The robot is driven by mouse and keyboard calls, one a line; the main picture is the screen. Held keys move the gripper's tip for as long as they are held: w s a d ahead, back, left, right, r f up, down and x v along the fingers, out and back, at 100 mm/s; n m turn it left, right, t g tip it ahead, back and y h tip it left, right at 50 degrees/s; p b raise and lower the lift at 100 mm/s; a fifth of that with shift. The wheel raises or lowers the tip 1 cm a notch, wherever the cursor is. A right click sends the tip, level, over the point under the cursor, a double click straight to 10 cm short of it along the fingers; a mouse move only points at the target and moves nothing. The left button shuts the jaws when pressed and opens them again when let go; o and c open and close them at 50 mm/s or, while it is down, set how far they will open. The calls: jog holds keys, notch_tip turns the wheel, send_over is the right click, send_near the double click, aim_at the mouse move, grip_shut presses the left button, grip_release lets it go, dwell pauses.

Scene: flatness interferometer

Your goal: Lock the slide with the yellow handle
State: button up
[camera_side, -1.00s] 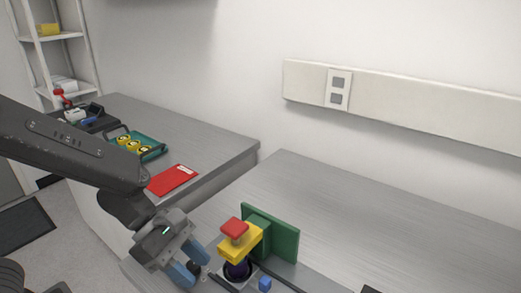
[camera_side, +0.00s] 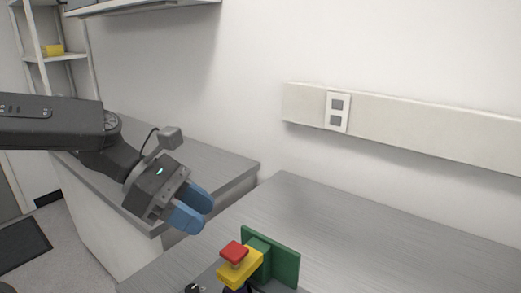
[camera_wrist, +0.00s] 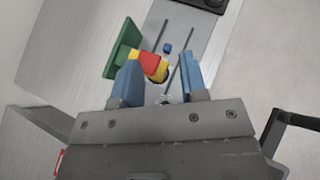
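In the side view, a yellow block (camera_side: 240,268) with a red cap (camera_side: 234,251) stands against an upright green plate (camera_side: 284,262) on the bench. They also show in the wrist view as yellow (camera_wrist: 156,70), red (camera_wrist: 148,62) and green (camera_wrist: 122,47). I cannot tell for sure whether the yellow block is the handle. My gripper (camera_side: 202,213) is open and empty, up and to the left of these parts. In the wrist view its blue fingers (camera_wrist: 161,85) are apart, with the yellow block beyond the left finger. The lower slide parts are cut off in the side view.
Two thin dark rails (camera_wrist: 181,57) run along a grey plate, with a small blue block (camera_wrist: 167,47) between them. A black knob (camera_side: 192,288) is at the side view's bottom edge. The bench to the right (camera_side: 370,240) is clear. A shelf rack (camera_side: 50,65) stands back left.

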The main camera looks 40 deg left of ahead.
jog(key=w+d+r+n+t+y, duration=0.1)
jog(key=w+r+n+t, duration=0.2)
jog(key=w+n, duration=0.3)
jog(key=w+d+r+n+t+y, duration=0.2)
jog(key=w+r+n+t, duration=0.1)
jog(key=w+n+t, duration=0.2)
jog(key=shift+w+d+r+n, duration=0.15)
jog(key=shift+w+r+n, duration=0.05)
jog(key=shift+w+n, duration=0.6)
